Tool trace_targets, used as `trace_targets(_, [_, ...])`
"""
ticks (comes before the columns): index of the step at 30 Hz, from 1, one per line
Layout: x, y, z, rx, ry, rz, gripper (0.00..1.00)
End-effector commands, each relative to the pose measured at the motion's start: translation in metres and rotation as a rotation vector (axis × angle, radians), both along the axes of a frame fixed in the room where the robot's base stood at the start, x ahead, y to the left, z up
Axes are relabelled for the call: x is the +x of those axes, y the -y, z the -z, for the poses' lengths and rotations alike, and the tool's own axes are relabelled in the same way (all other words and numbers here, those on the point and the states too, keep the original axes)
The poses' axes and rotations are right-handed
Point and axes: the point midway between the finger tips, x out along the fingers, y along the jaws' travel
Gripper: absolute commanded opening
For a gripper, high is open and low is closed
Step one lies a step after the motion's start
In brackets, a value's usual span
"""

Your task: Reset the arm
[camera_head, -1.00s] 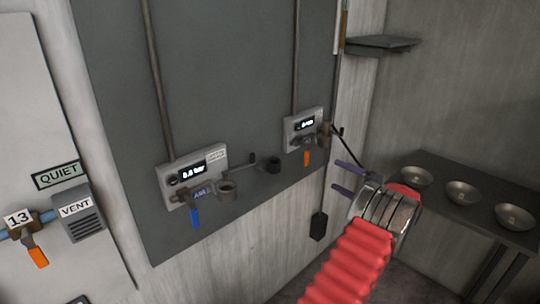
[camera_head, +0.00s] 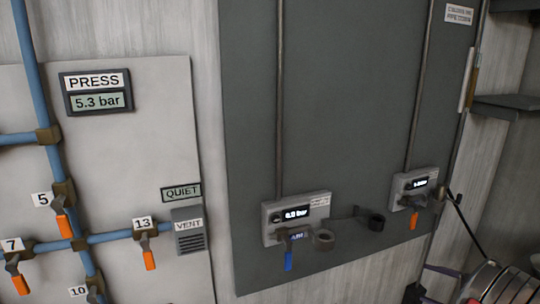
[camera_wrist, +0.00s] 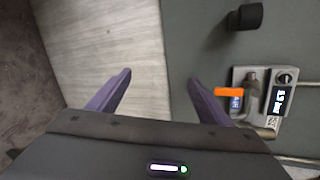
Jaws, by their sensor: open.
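My gripper (camera_head: 452,280) is at the lower right edge of the head view, with its purple fingers spread and the silver wrist partly cut off by the frame. In the wrist view the gripper (camera_wrist: 160,84) shows both purple fingers apart with nothing between them. Beyond them is a pale wood-grain wall strip and a dark grey panel (camera_wrist: 190,30). A gauge box (camera_wrist: 262,100) with an orange-handled valve stands just right of the right finger in that view. Most of my arm is out of view.
On the grey panel in the head view are a gauge box with a blue handle (camera_head: 288,261) and another gauge box (camera_head: 413,184) with an orange handle. Blue pipes with several orange-handled valves and a PRESS display (camera_head: 97,91) are at left. A shelf (camera_head: 508,102) juts out at right.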

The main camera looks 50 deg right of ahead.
Motion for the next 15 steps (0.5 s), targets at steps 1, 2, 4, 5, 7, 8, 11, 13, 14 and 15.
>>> trace_targets(1, [0.015, -0.010, 0.001, 0.030, -0.031, -0.031, 0.73])
trace_targets(2, [0.022, -0.016, 0.001, 0.046, -0.050, -0.047, 0.73])
trace_targets(4, [0.042, -0.030, 0.002, 0.083, -0.094, -0.088, 0.73])
trace_targets(5, [0.051, -0.036, 0.002, 0.098, -0.115, -0.108, 0.73])
trace_targets(7, [0.072, -0.052, 0.000, 0.125, -0.165, -0.157, 0.73])
trace_targets(8, [0.081, -0.059, -0.001, 0.136, -0.188, -0.179, 0.73])
trace_targets(11, [0.113, -0.083, -0.006, 0.161, -0.262, -0.252, 0.73])
trace_targets(13, [0.133, -0.101, -0.010, 0.172, -0.315, -0.303, 0.73])
trace_targets(14, [0.142, -0.108, -0.012, 0.174, -0.338, -0.325, 0.73])
trace_targets(15, [0.153, -0.118, -0.015, 0.177, -0.367, -0.354, 0.73])
